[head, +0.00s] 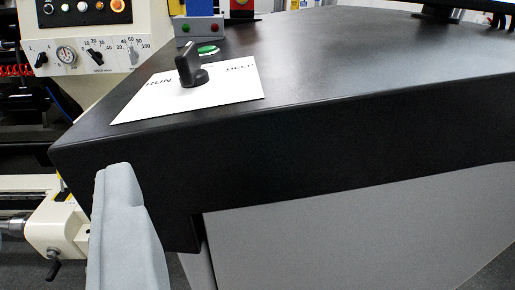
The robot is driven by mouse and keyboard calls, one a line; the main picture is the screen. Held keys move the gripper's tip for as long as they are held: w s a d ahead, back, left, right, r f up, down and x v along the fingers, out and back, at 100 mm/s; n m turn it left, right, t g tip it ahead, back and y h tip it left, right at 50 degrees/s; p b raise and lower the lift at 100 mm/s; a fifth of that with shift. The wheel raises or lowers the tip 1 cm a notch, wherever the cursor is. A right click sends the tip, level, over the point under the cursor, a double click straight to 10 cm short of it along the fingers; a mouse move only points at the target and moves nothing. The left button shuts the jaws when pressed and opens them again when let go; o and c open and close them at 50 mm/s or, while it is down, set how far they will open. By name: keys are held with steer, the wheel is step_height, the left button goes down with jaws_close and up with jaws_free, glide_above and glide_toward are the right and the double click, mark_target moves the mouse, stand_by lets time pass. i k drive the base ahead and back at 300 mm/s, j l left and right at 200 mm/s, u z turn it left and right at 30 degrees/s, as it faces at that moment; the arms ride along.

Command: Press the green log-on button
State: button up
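A flat round green button (207,50) lies on the black console top, just behind a white label plate (225,88). A black selector knob (190,70) stands on the plate, in front of the button and to its left. My gripper (122,172) shows as a pale grey finger shape at the lower left, in front of the console's front face and below the top edge. It appears well apart from the button. I cannot make out a gap between fingers.
A small box (200,32) with a green and a red button stands behind the console button. A cream machine (85,45) with dials and knobs is at the left. The console's front edge (300,107) crosses the view.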

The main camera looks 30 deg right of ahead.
mark_target(204, 50)
steer(key=j+z, duration=0.15)
steer(key=z, duration=0.3)
steer(key=j+z, duration=0.1)
steer(key=z, duration=0.35)
steer(key=k+j+z, duration=0.45)
steer(key=j, duration=0.25)
steer(key=k+j+z, duration=0.4)
steer(key=k+j, duration=0.15)
steer(key=k, duration=0.2)
steer(key=k+j, duration=0.35)
steer(key=k, duration=0.05)
